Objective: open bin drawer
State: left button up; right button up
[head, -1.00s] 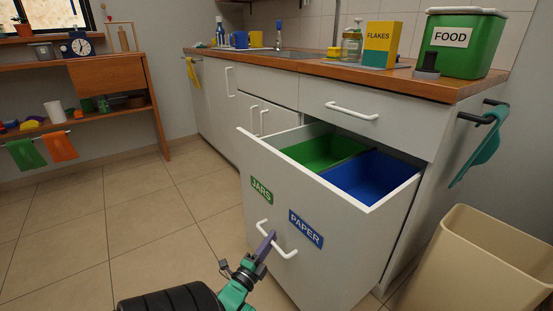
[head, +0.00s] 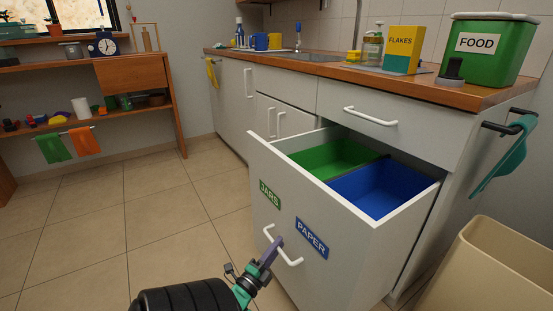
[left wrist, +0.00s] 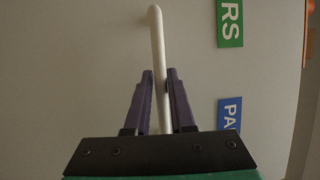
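The bin drawer (head: 345,262) stands pulled well out of the lower cabinet, with "JARS" and "PAPER" labels on its white front. A green bin (head: 330,158) and a blue bin (head: 398,186) show inside it. My left gripper (head: 275,246) is at the drawer's white bar handle (head: 291,262). In the left wrist view, the purple fingers (left wrist: 159,90) lie close on both sides of the handle (left wrist: 157,40) and look closed on it. My right gripper is not in view.
A beige open container (head: 500,262) stands on the floor to the right of the drawer. A teal cloth (head: 500,160) hangs from a rail on the cabinet side. The counter (head: 440,86) above carries a green food box and a flakes box. The tiled floor (head: 150,215) at left is clear.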

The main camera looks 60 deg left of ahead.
pick_arm(q)
jog(key=shift+o, duration=1.2)
jog(key=p+v, duration=0.2)
jog(key=v, duration=1.2)
jog(key=shift+s+f, duration=0.15)
jog(key=shift+s, duration=0.1)
jog(key=shift+d, duration=0.1)
